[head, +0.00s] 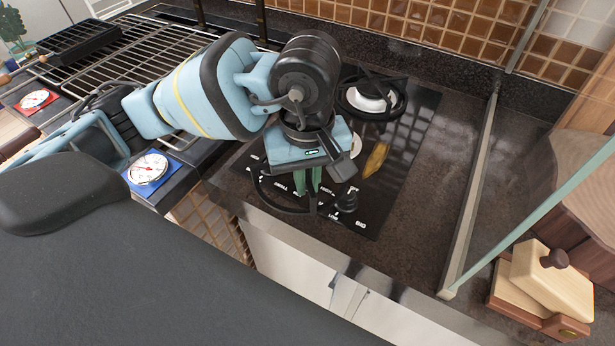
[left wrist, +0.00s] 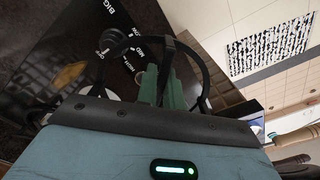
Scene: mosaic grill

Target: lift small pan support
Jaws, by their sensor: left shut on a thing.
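My left gripper (head: 308,182) is shut on the small pan support (head: 284,209), a thin black ring with inward prongs. It holds the support over the front part of the black hob (head: 408,140), near the printed control labels. In the left wrist view the green fingers (left wrist: 160,88) close on a prong, and the curved black ring (left wrist: 207,72) passes behind them. The support looks tilted and clear of the hob, but the exact gap is hard to tell. My right gripper is not in view.
A larger black pan support (head: 398,98) sits around a white burner at the back. A black knob (head: 347,200) stands on the hob's front right. A glass panel (head: 478,190) borders the counter on the right, with wooden boxes (head: 553,275) beyond. A grill rack (head: 150,55) lies left.

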